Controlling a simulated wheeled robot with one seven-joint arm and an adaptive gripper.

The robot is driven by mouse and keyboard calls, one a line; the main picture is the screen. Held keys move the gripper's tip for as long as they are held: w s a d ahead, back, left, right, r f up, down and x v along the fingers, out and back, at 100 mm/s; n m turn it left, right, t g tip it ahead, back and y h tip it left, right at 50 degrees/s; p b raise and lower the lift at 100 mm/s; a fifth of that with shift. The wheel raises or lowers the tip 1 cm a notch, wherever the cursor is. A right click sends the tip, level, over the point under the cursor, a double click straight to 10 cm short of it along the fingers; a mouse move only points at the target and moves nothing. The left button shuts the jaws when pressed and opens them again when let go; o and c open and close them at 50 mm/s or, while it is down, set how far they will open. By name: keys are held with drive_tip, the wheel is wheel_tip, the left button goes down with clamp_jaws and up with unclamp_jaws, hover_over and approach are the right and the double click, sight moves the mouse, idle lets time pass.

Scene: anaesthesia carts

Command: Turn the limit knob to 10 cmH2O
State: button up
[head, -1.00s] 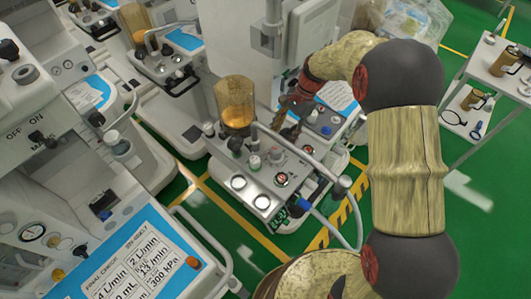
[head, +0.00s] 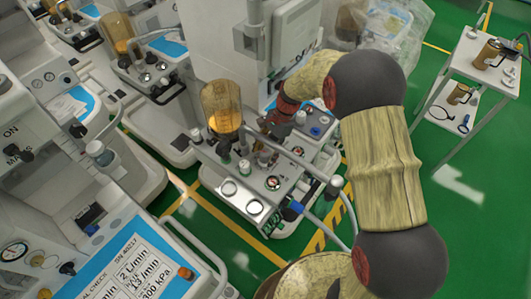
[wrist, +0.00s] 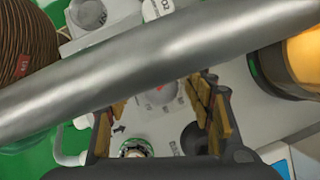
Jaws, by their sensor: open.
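The cart's control panel (head: 238,200) carries two round gauges, a knob with a red mark (head: 272,183), a pale knob (head: 244,168) and a grey knob (head: 265,156). I cannot read which is the limit knob or its scale. My gripper (head: 270,126) is above the back of this panel, behind the metal rail. In the wrist view my gripper (wrist: 160,112) is open, its fingers apart with nothing between them. Beyond them lie a red-marked spot (wrist: 160,92), a dark round knob (wrist: 194,138) and a green-ringed knob (wrist: 135,149), partly hidden by the gripper.
A metal rail (wrist: 150,70) crosses the wrist view close to the camera, hiding much of the panel. An amber canister (head: 222,106) stands left of my gripper. Other carts crowd the left. Green floor (head: 440,215) is open at right, near a white trolley (head: 482,72).

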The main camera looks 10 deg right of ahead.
drive_tip(key=shift+c, duration=0.2)
drive_tip(key=c, duration=1.1)
